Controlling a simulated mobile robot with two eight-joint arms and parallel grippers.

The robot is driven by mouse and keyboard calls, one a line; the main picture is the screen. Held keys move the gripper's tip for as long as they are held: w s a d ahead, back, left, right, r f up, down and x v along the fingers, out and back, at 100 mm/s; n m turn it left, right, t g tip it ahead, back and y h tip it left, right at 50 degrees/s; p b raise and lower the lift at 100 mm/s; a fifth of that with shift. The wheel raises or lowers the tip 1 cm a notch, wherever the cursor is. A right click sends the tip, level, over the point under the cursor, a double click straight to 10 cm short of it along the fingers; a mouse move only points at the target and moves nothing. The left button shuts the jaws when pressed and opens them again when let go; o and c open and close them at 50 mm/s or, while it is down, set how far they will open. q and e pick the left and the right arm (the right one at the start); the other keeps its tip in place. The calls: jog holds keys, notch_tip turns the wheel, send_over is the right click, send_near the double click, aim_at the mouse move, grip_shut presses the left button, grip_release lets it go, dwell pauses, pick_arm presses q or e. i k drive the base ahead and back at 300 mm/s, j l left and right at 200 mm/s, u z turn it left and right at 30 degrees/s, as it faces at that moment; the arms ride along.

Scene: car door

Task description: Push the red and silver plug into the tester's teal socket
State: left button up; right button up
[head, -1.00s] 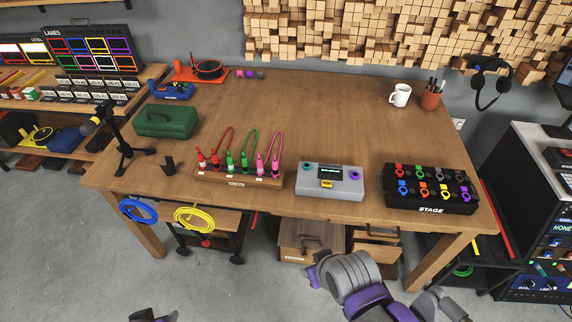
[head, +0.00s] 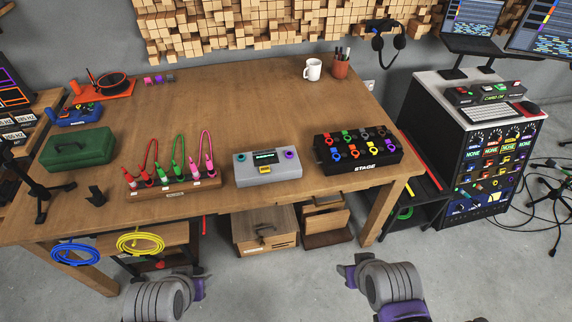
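The tester (head: 268,174) is a grey box near the table's front edge, with a small dark screen. Its teal socket (head: 241,157) is at its left end and looks empty; a purple socket is at its right end. Left of it, a wooden rack (head: 178,192) holds red, green and pink cables with upright plugs. The red cable's plugs (head: 131,180) stand at the rack's left end; their silver parts are too small to make out. My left gripper (head: 199,289) and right gripper (head: 346,274) are low in front of the table, away from everything; their fingers are unclear.
A black STAGE box (head: 356,154) with coloured rings stands right of the tester. A green case (head: 78,149) is on the left. A white mug (head: 312,69) and pen cup (head: 341,66) are at the back. The table's middle is clear. A rack cabinet (head: 480,140) stands to the right.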

aim_at(131, 181)
jog(key=i+j, duration=0.15)
jog(key=i, duration=1.2)
jog(key=u, duration=1.25)
